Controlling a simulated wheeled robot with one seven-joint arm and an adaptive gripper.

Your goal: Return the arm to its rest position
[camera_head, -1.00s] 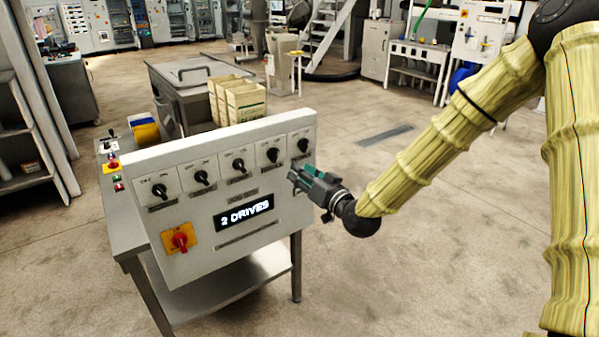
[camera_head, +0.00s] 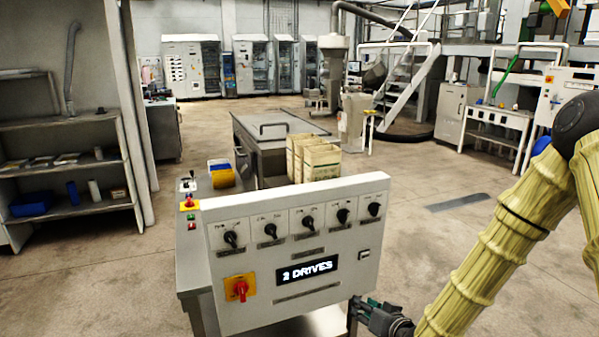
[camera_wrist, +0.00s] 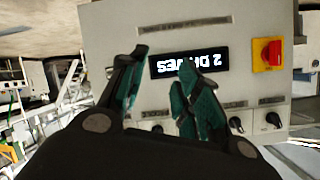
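My arm (camera_head: 490,245) in its yellow ribbed cover comes in from the right and slopes down to the left, bent at the dark joint at the upper right. My gripper (camera_head: 358,306) is low beside the lower right corner of the white control panel (camera_head: 315,289). In the wrist view my gripper (camera_wrist: 162,60) shows two green-padded fingers apart, with nothing between them. The panel appears upside down behind them there. I cannot tell the exact gap from fingers to panel.
The panel has several black knobs (camera_head: 308,222), a lit display (camera_head: 306,270) reading "2 DRIVES" and a red switch (camera_head: 241,288) on yellow. Beige bins (camera_head: 321,162) stand behind it. A shelf (camera_head: 68,170) is at the left. Open floor (camera_head: 410,235) lies right of the panel.

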